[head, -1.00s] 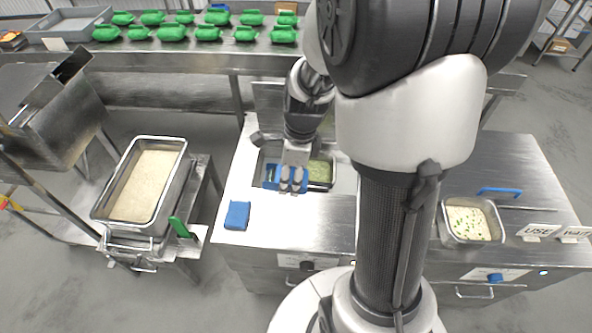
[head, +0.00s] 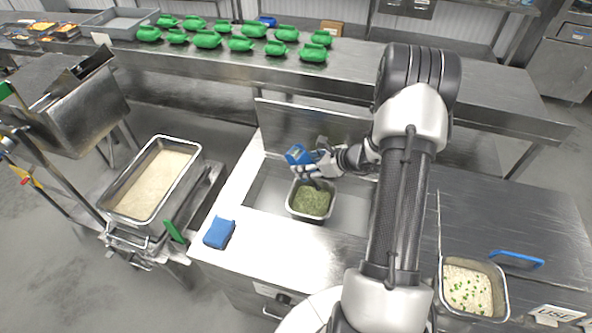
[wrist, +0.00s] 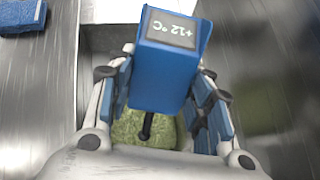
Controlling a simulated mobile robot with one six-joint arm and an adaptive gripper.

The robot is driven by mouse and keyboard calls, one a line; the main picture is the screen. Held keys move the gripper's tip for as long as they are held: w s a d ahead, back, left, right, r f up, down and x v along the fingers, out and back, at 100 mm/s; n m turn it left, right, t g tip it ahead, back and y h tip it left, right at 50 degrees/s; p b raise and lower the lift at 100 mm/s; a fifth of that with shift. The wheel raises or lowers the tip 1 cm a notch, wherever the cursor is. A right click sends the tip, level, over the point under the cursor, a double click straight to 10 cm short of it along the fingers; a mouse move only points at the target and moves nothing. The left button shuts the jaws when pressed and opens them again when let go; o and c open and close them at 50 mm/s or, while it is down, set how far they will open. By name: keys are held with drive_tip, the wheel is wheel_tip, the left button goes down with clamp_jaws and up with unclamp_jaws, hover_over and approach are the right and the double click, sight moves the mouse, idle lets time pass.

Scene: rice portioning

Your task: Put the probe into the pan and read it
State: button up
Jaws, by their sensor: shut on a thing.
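My gripper (head: 322,166) is shut on the blue probe (head: 298,155) above the steel pan (head: 291,200) of green food (head: 312,201). In the wrist view, the probe (wrist: 168,72) sits between the blue finger pads of my gripper (wrist: 168,98). Its display (wrist: 171,29) reads +12 °C. The probe's dark stem (wrist: 147,126) points at the green food (wrist: 128,129). I cannot tell whether its tip touches or enters the food.
A blue block (head: 219,233) lies on the counter at left. A pan of rice with green bits (head: 468,289) stands at right, beside a blue handle (head: 516,260). A deep rice tray (head: 152,181) stands at far left. Green packs (head: 240,44) line the back table.

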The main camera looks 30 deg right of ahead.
drive_tip(key=shift+d+f, duration=0.2)
drive_tip(key=shift+a+f+b, duration=0.1)
drive_tip(key=shift+f+b, duration=3.5)
drive_tip(key=shift+f, duration=2.3)
drive_tip(key=shift+r+p, duration=3.65)
drive_tip(key=shift+r, duration=2.45)
